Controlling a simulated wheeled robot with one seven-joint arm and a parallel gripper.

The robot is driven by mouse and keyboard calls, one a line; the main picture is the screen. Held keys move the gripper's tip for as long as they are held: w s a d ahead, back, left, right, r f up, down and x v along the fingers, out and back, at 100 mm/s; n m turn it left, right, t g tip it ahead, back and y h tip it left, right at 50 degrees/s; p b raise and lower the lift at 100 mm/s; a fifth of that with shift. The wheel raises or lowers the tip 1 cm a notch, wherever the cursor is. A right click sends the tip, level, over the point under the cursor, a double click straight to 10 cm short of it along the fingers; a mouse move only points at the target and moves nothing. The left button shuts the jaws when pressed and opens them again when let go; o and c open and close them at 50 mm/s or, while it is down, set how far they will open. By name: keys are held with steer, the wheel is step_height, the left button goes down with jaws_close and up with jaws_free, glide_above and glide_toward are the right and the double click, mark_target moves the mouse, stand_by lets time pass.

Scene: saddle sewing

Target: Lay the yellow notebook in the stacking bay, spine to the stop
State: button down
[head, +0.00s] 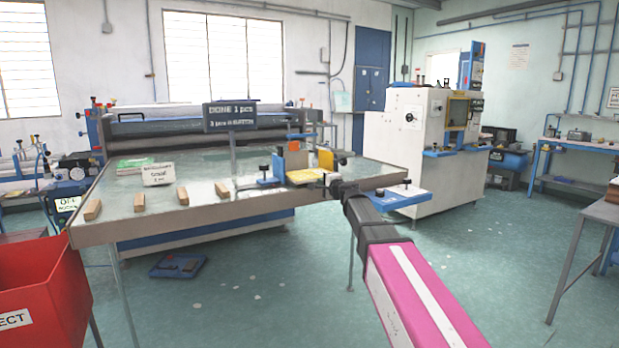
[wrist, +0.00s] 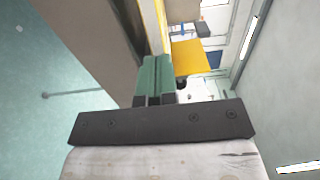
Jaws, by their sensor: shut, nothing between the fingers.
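A flat pale-yellow piece, apparently the yellow notebook (head: 308,176), lies in the stacking bay (head: 268,183) at the right end of the table. The bay has blue parts and an upright orange-yellow plate (head: 326,158) behind the flat piece. That plate seems to show in the wrist view (wrist: 187,57), with a thin yellow edge beside the fingers. My gripper (head: 334,182) is at the bay's right front corner, beside the flat piece. Its green fingers (wrist: 155,75) are together and empty. I cannot tell which edge is the spine or whether it touches the stop.
The table (head: 205,170) carries several wooden blocks, a green stack (head: 133,167) with a white card, and a dark sign (head: 230,117). A red bin (head: 40,290) stands at the front left. A blue-trimmed side plate (head: 400,196) juts out right of the bay.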

mark_target(315, 176)
steer(key=shift+x, duration=3.15)
steer(key=v, duration=0.6)
stand_by(0.3)
